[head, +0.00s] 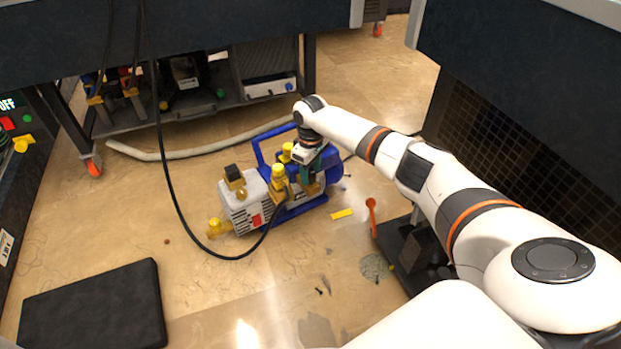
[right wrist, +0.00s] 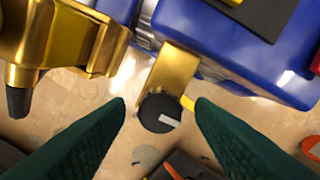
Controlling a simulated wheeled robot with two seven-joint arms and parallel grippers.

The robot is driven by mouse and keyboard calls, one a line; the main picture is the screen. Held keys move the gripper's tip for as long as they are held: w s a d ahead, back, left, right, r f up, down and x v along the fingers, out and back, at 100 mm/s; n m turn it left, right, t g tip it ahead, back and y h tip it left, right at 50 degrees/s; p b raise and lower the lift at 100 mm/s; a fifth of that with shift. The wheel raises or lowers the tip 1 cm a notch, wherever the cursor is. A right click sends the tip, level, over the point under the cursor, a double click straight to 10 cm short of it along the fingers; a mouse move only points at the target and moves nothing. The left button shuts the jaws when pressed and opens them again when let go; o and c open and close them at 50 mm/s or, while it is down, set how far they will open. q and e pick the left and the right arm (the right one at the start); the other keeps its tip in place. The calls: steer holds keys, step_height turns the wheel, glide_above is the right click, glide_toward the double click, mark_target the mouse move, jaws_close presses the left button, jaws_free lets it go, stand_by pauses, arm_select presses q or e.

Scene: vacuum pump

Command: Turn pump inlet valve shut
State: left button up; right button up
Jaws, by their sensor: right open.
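The vacuum pump (head: 239,212) stands on the floor, with a grey-white body, a blue base and motor, and yellow brass fittings. In the right wrist view a round black knob with a white bar mark (right wrist: 158,113) sits at the end of a brass fitting (right wrist: 172,75); it looks like the inlet valve's knob. My right gripper (head: 306,176) is over the pump, pointing down. In the wrist view its green fingers (right wrist: 160,108) are open, one on each side of the knob, with gaps showing. In the head view the arm and gripper hide the knob. My left gripper is not seen.
A black cable (head: 171,185) loops down in front of the pump. A black mat (head: 95,310) lies at the lower left. A dark-based item with an orange handle (head: 371,215) stands right of the pump. A rack (head: 170,112) stands behind. Open floor lies in front.

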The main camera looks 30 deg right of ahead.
steer(key=shift+f, duration=0.4)
